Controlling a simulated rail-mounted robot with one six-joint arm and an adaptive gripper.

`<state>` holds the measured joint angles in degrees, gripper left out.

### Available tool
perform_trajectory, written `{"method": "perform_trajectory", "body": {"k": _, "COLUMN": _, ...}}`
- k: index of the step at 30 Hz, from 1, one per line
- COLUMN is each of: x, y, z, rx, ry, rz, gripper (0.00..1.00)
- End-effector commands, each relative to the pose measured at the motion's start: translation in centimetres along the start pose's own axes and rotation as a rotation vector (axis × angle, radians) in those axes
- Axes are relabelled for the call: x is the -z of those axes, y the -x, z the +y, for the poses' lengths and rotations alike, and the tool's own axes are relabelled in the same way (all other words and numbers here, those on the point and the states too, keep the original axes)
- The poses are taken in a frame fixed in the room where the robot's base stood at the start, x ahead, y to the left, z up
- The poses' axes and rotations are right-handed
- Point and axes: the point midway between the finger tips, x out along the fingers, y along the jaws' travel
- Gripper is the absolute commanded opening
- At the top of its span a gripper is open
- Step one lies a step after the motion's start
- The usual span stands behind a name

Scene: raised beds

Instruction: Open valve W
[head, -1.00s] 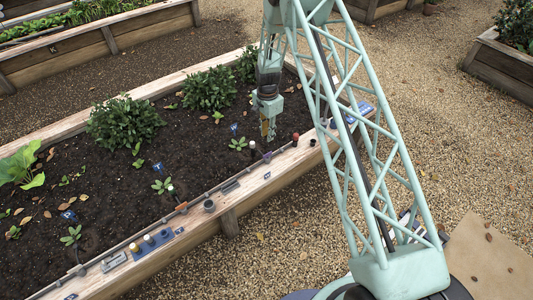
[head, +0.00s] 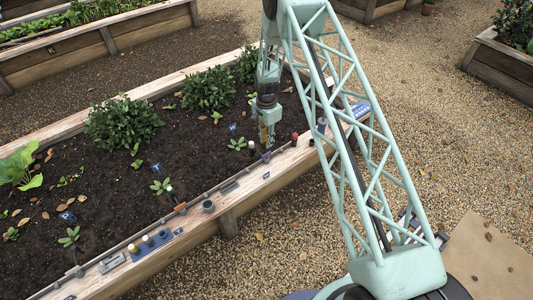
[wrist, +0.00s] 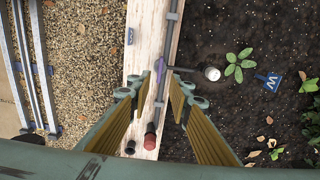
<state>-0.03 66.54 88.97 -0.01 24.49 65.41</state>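A blue tag marked W (wrist: 269,81) stands in the soil beside a small seedling; it also shows in the head view (head: 232,127). A small purple valve handle (wrist: 160,69) sits on the bed's wooden edge where a short branch pipe leaves the grey pipe; it also shows in the head view (head: 266,156). The branch runs to a white-capped fitting (wrist: 211,73) near the seedling. My gripper (wrist: 157,94) is open and empty above the edge, its fingers apart on either side of the pipe line. In the head view my gripper (head: 267,136) hangs just above the purple handle.
A red-brown capped post (wrist: 150,136) and a dark cup (wrist: 129,147) stand on the edge close to my fingers. The grey pipe (wrist: 171,40) runs along the edge. An orange valve handle (head: 181,206) sits farther along the edge. Gravel (head: 300,235) lies outside the bed.

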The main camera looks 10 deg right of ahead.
Motion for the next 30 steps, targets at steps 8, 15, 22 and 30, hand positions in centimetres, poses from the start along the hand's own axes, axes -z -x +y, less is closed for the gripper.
{"method": "perform_trajectory", "body": {"k": 8, "x": 0.0, "y": -3.7, "z": 0.1, "rx": -0.001, "ry": 0.0, "rz": 0.0, "gripper": 0.19}}
{"method": "perform_trajectory", "body": {"k": 15, "x": 0.0, "y": -6.6, "z": 0.0, "rx": -0.001, "ry": 0.0, "rz": 0.0, "gripper": 0.19}}
{"method": "perform_trajectory", "body": {"k": 22, "x": 0.0, "y": -8.4, "z": 0.1, "rx": -0.001, "ry": 0.0, "rz": 0.0, "gripper": 0.19}}
{"method": "perform_trajectory", "body": {"k": 30, "x": 0.0, "y": -9.0, "z": 0.0, "rx": 0.0, "ry": 0.0, "rz": 0.0, "gripper": 0.19}}
